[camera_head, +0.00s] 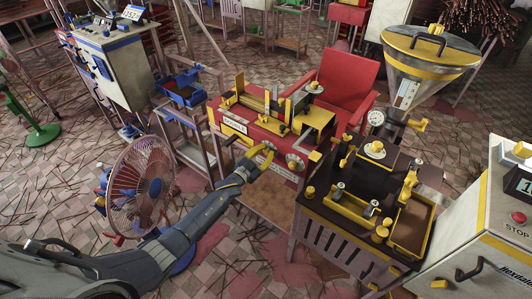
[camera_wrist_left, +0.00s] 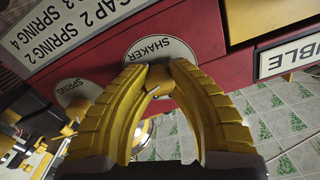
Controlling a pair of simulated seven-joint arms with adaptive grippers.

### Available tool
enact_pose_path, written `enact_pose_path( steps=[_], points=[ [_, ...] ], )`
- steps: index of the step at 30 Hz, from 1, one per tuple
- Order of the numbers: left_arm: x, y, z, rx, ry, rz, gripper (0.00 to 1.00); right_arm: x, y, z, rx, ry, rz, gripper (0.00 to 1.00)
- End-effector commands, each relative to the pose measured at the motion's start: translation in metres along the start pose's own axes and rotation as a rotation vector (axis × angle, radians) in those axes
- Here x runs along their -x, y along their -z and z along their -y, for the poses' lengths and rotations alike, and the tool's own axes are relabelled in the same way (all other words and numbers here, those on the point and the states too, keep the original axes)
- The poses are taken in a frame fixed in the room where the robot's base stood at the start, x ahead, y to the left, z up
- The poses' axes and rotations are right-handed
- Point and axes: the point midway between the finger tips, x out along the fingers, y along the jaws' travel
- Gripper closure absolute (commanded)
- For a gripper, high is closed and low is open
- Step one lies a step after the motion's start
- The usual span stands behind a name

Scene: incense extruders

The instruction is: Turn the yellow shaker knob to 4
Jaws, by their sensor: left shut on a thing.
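The yellow shaker knob (camera_wrist_left: 160,87) shows in the left wrist view between my fingers, in front of a round white dial (camera_wrist_left: 158,52) marked SHAKER. My left gripper (camera_wrist_left: 160,72) is shut on the knob. The fingers cover most of the knob and the lower part of the dial, so I cannot read its setting. In the head view my left gripper (camera_head: 266,150) reaches the front of the red machine (camera_head: 250,158), and the knob is hidden behind it. My right gripper is not in view.
A SPRING dial (camera_wrist_left: 76,92) sits beside the shaker dial, and a white label plate (camera_wrist_left: 70,35) is above it. In the head view a fan (camera_head: 140,185) stands close to my left arm. A dark table with yellow fittings (camera_head: 340,225) stands to the right.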

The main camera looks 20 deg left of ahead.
Motion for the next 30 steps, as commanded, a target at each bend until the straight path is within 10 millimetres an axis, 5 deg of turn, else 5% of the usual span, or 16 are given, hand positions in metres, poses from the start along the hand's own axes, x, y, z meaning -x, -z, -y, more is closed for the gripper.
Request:
enact_pose_path(
  steps=[5, 6, 14, 23, 30],
  points=[
    [-0.003, 0.007, 0.002, 0.003, 0.002, -0.014, 1.0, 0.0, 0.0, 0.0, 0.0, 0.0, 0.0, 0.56],
    [-0.003, 0.007, 0.002, 0.004, 0.002, -0.014, 0.79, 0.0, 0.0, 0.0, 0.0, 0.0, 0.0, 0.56],
    [-0.002, 0.004, 0.001, 0.004, 0.001, -0.008, 0.49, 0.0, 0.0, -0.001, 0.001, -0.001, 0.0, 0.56],
    [0.001, 0.002, 0.0, 0.004, 0.0, -0.004, 0.49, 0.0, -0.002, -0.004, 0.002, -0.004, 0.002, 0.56],
    [0.028, 0.001, 0.0, 0.003, -0.001, -0.002, 0.49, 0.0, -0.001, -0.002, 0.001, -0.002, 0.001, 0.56]
  ],
)
